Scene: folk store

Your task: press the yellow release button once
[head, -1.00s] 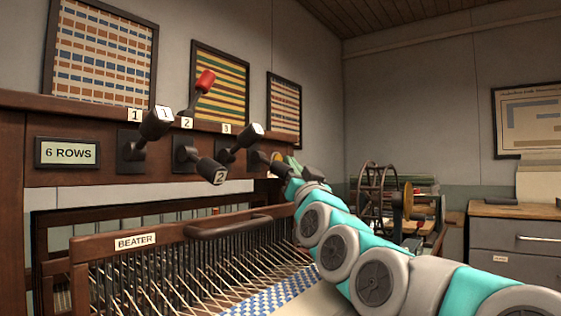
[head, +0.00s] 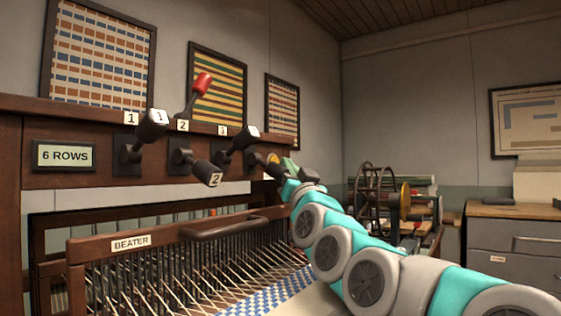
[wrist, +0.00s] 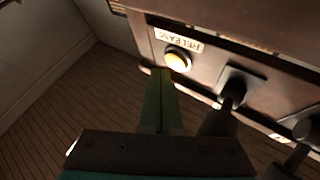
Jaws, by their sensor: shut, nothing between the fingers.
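The round yellow release button (wrist: 177,61) sits on the dark wood panel in the wrist view, just below an upside-down label reading RELEASE (wrist: 180,40). Its face looks bright. My gripper (wrist: 161,72) shows as green fingers pressed together with nothing between them. The fingertips appear just short of the button and slightly to its left; I cannot tell if they touch. In the head view, a small yellow spot (head: 272,158), likely the button, shows at the panel's right end beside my gripper (head: 286,165).
Black levers numbered 1 (head: 152,125), 2 (head: 207,173) and 3 (head: 240,139) stick out left of my gripper. A red-tipped lever (head: 201,83) stands above. The loom's beater (head: 190,238) lies below. A drawer cabinet (head: 515,240) stands at the right.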

